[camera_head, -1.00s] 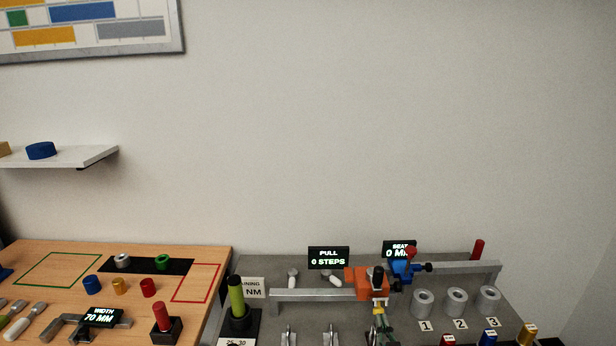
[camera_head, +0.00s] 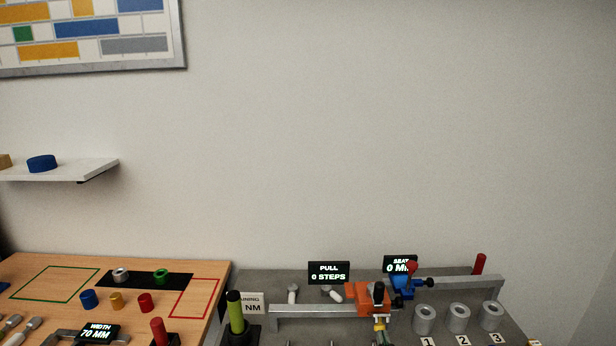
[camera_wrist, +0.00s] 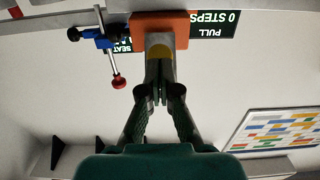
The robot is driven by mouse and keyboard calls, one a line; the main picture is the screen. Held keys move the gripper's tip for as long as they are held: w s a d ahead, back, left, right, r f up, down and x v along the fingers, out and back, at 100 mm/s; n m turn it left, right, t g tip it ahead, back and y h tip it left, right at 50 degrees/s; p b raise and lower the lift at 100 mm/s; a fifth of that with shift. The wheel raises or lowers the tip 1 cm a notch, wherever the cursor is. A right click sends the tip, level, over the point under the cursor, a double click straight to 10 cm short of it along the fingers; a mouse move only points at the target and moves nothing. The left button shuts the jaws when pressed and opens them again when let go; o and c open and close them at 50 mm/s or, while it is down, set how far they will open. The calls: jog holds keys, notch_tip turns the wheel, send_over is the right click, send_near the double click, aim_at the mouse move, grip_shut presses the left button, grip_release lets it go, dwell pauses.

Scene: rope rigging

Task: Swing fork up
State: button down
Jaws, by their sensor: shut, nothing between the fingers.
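An orange block (camera_head: 368,299) sits on a grey rail (camera_head: 320,311) on the dark grey bench, with a black-topped post on it. In the wrist view the orange block (camera_wrist: 165,28) is upside down, with a grey and yellow piece (camera_wrist: 160,52) below it in the picture. I cannot tell for sure which part is the fork. My gripper (camera_wrist: 160,98) is shut and empty, its fingertips in line with that piece; I cannot tell whether they touch it. A blue clamp with a red knob (camera_head: 403,283) stands right of the block.
The PULL display (camera_head: 329,272) reads 0 STEPS. The second display (camera_head: 392,263) is partly hidden by the clamp. Several grey rings (camera_head: 459,317) stand at right. A wooden table (camera_head: 45,262) is at left.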

jog(key=shift+w, duration=0.2)
dwell(0.3)
jog(key=shift+s, duration=0.15)
jog(key=shift+s, duration=1.9)
